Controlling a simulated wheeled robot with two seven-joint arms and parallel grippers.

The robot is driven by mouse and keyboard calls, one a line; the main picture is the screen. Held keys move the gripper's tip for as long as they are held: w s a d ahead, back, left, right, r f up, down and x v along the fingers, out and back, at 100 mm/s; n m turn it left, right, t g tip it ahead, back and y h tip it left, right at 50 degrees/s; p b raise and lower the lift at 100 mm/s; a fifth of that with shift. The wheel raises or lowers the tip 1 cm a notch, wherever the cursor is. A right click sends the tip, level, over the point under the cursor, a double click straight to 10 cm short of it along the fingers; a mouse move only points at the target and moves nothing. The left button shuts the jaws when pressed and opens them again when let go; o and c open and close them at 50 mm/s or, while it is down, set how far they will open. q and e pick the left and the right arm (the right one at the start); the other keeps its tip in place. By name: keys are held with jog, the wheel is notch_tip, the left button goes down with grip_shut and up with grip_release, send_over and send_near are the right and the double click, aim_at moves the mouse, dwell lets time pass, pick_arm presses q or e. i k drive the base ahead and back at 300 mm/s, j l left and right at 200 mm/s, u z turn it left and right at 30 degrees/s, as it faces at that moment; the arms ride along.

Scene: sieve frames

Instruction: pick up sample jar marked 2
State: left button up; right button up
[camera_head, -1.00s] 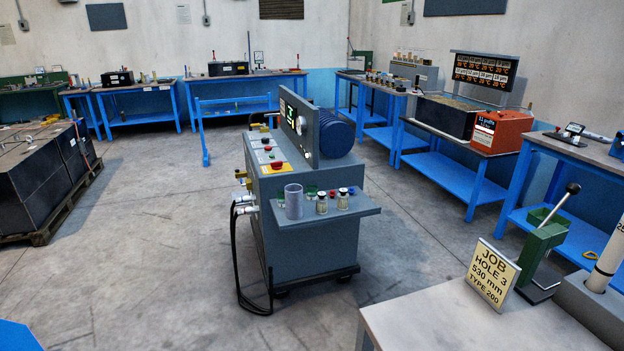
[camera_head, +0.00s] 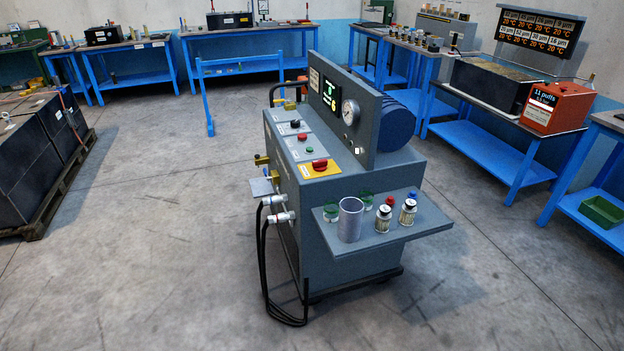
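Two small clear sample jars with pale contents stand upright on the grey side shelf of the machine: one jar (camera_head: 383,219) nearer the grey cup and one jar (camera_head: 408,212) to its right. Their lids show dark and white tops, but any number on them is too small to read, so I cannot tell which is marked 2. The grey shelf (camera_head: 440,224) juts from the front right of the machine. Neither of my grippers is in view.

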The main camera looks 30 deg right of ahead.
aim_at(367, 195)
jog(key=i+z, duration=0.15)
jog(key=i, duration=0.3)
jog(key=i+j+z, duration=0.15)
jog(key=i, duration=0.3)
jog(key=i+j+z, duration=0.1)
jog(key=i, duration=0.35)
